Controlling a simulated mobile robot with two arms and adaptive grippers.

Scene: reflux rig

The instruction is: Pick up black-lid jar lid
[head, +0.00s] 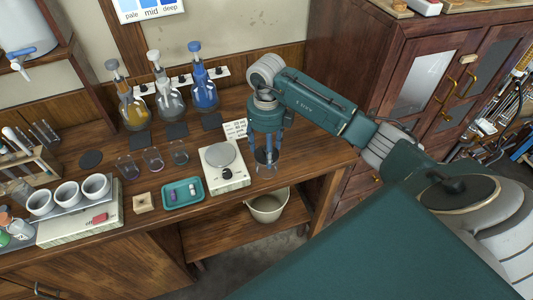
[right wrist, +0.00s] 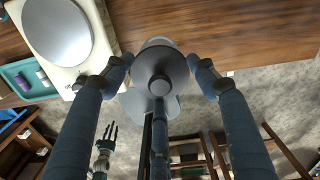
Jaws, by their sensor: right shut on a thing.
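The black-lid jar lid (right wrist: 160,68) is a dark round disc with a knob in the right wrist view. My right gripper (right wrist: 160,72) is shut on it, with fingers at its left and right sides and a third finger below. In the head view, this gripper (head: 266,158) points down beside the white scale, near the front edge of the bench, and mostly hides the lid. Something pale and glassy shows behind the lid; I cannot tell whether they touch. My left gripper (right wrist: 105,138) shows small at the lower left of the right wrist view, fingers spread and empty.
The white scale (head: 240,178) with a round plate stands just left of my right gripper. A teal tray (head: 170,203) and several small glass beakers are further left. Several flasks stand behind. A pale bucket (head: 268,212) is on the lower shelf.

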